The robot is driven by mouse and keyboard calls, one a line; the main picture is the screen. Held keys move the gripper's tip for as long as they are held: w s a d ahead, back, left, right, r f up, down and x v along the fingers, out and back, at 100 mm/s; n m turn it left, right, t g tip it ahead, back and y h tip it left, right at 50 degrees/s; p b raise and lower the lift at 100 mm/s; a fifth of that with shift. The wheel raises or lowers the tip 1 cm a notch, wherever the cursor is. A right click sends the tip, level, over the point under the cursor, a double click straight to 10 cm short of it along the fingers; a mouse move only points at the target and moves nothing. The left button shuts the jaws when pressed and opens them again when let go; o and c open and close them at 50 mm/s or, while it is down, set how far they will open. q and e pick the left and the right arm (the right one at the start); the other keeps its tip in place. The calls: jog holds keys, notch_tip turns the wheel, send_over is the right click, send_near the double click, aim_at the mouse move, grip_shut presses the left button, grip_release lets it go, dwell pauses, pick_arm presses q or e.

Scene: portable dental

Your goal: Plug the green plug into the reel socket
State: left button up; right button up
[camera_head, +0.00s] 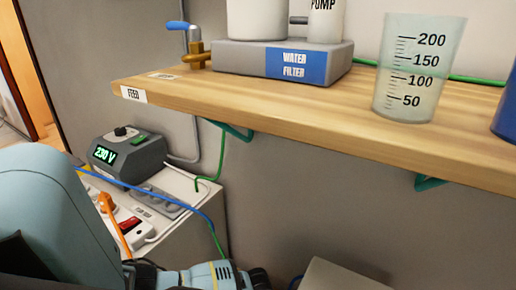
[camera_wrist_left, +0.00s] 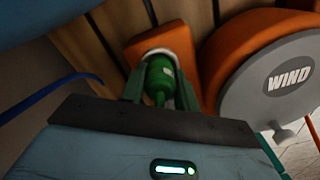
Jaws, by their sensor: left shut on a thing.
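In the left wrist view, my left gripper (camera_wrist_left: 162,78) is shut on the green plug (camera_wrist_left: 159,82), with one finger on each side of it. The plug is in front of an orange block (camera_wrist_left: 136,48), and part of a pale ring shows at the plug's far end. I cannot tell whether the plug is in the socket or just in front of it, because the plug hides the opening. Beside the block is the reel, with an orange body (camera_wrist_left: 232,35) and a grey disc marked WIND (camera_wrist_left: 255,85). My right gripper is in neither view.
In the head view, a wooden shelf (camera_head: 270,112) holds a water filter (camera_head: 280,62) and a measuring cup (camera_head: 418,70). Below it, a 230 V unit (camera_head: 128,152) and a power strip (camera_head: 130,229) sit on a white cabinet. A blue cord (camera_head: 140,190) crosses there.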

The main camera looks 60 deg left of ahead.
pick_arm(q)
jog(key=shift+f, duration=0.15)
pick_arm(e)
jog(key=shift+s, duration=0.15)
pick_arm(q)
jog(key=o, duration=1.1)
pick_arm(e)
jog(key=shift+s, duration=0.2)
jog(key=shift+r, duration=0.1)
pick_arm(q)
notch_tip(320, 180, up, 7)
jog(key=p, duration=0.4)
jog(key=shift+f, duration=0.15)
jog(key=shift+r+p, duration=0.4)
jog(key=shift+r, duration=0.2)
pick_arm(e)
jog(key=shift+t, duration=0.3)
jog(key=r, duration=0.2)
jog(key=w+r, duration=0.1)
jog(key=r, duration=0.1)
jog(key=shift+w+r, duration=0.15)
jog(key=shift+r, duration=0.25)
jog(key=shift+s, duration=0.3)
pick_arm(q)
jog(key=shift+s, duration=0.1)
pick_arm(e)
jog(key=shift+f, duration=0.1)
